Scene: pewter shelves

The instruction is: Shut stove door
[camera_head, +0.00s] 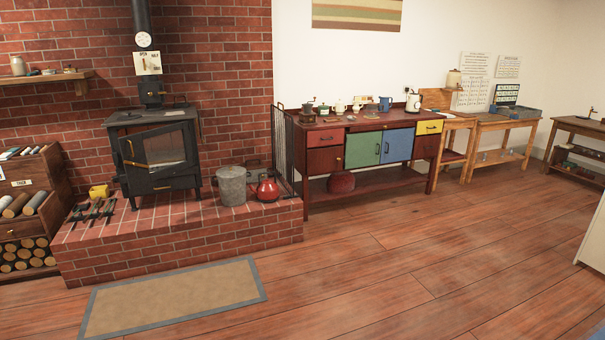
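A black stove (152,112) stands on the raised brick hearth at the left, with its flue pipe going up the brick wall. Its glazed stove door (127,168) is on the front, with a brass-coloured handle (131,150) at the left side. The door appears to stand ajar, its handle side out from the stove body; the exact angle is hard to tell. A pale patch shows through the glass. Neither of my grippers is in view.
The brick hearth (180,246) bears tools (93,211), a grey bucket (232,186) and a red kettle (268,190). A mat (175,296) lies before it. A log rack (28,215) stands left and a cabinet (325,160) right. The wooden floor (400,270) is clear.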

